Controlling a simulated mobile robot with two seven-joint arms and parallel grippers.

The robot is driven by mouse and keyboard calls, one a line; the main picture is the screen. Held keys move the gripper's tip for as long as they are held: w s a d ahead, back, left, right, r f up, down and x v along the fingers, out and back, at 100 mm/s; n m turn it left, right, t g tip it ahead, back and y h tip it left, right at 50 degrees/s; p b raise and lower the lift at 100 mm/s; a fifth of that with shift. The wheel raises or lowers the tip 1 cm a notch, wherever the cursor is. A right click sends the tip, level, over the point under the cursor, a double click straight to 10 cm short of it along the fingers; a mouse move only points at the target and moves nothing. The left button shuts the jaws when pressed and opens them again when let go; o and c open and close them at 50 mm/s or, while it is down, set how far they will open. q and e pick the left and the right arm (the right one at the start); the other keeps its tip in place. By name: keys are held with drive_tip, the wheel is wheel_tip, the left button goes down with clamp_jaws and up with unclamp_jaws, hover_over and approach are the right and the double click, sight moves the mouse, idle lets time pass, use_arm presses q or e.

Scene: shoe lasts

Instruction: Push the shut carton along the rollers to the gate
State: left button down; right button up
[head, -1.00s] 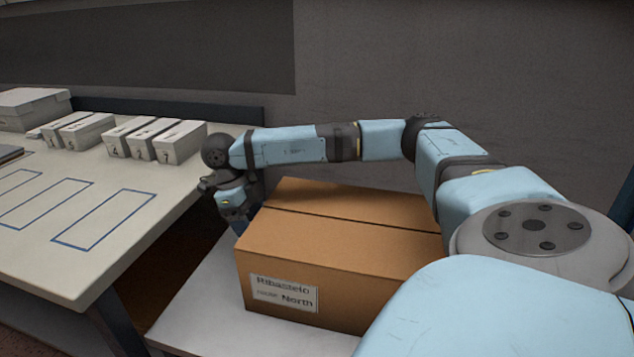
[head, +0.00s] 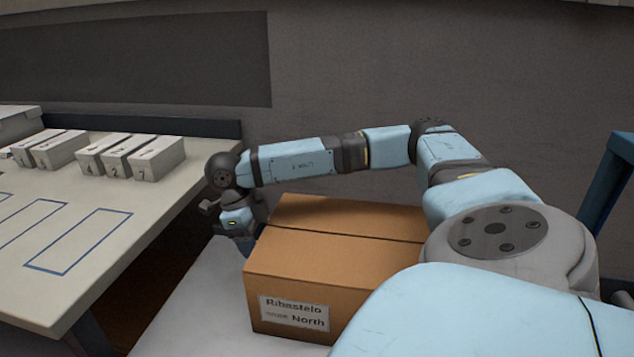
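The shut brown carton (head: 330,250) rests on a pale flat surface (head: 190,305) in the middle of the head view. Its flaps are closed along one seam, and a white label on its near face reads "Ribastelo" and "North". My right arm reaches in from the right over the carton's far side. My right gripper (head: 238,228) points down at the carton's left end, close against it. Its fingertips are partly hidden, so I cannot tell if it is open or whether it touches. My arm hides the carton's right end. I see no rollers or gate. My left gripper is out of view.
A pale table (head: 120,230) with blue outlined rectangles stands at the left, a dark gap between it and the carton's surface. Several numbered grey boxes (head: 145,158) stand at its back. A grey wall (head: 400,70) is behind. A blue post (head: 610,185) rises at the right.

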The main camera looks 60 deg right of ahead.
drive_tip(key=shift+s+d, duration=0.6)
drive_tip(key=shift+s, duration=1.55)
drive_tip(key=shift+s+d, duration=0.6)
drive_tip(key=shift+s, duration=1.5)
drive_tip(key=shift+s+d, duration=0.6)
drive_tip(key=shift+s, duration=1.55)
drive_tip(key=shift+s, duration=0.1)
